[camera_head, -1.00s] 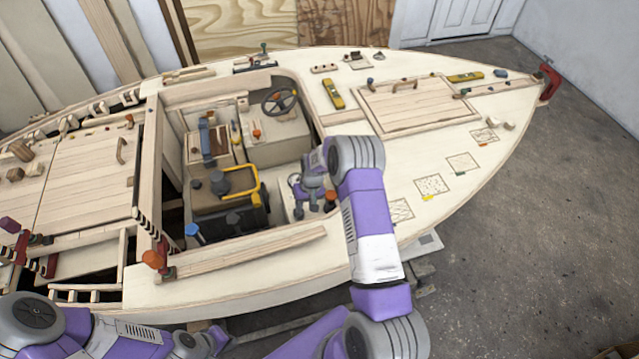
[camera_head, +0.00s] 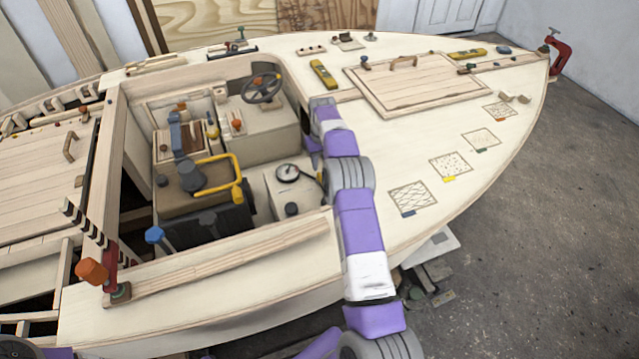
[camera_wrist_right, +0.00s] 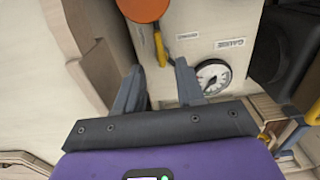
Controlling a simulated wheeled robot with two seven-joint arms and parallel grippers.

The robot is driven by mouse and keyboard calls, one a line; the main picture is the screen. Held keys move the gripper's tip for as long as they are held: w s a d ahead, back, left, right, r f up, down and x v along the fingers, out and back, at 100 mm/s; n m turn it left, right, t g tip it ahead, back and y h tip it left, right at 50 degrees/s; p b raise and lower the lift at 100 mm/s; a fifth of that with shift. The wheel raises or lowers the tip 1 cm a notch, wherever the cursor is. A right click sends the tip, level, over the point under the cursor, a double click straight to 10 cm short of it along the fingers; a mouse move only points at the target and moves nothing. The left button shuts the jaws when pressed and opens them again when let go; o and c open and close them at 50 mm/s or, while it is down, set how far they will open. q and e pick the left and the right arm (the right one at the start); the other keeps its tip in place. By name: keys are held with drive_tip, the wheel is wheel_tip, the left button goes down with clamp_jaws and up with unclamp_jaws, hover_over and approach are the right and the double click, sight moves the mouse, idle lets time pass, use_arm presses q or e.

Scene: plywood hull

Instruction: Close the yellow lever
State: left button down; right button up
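The yellow lever (camera_wrist_right: 159,45) is a thin yellow bar in the right wrist view, running up beside a round orange knob (camera_wrist_right: 143,9). I cannot tell whether they are joined. A round white gauge (camera_wrist_right: 212,77) sits to the right of the lever; it also shows in the head view (camera_head: 288,173). My right gripper (camera_wrist_right: 160,82) is open and empty, its two grey fingers pointing at the panel, with the lever beyond and between the fingertips. In the head view its fingers and the lever are hidden by my arm. My left gripper is out of view.
The open cockpit holds a yellow-railed seat block (camera_head: 205,205), a steering wheel (camera_head: 262,88) and a small orange knob (camera_head: 236,123). The cockpit side wall (camera_wrist_right: 75,45) stands close left of my right gripper.

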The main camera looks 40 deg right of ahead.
wheel_tip(320, 180, down, 8)
drive_tip(key=shift+r+b, duration=0.2)
drive_tip(key=shift+b, duration=0.95)
clamp_jaws()
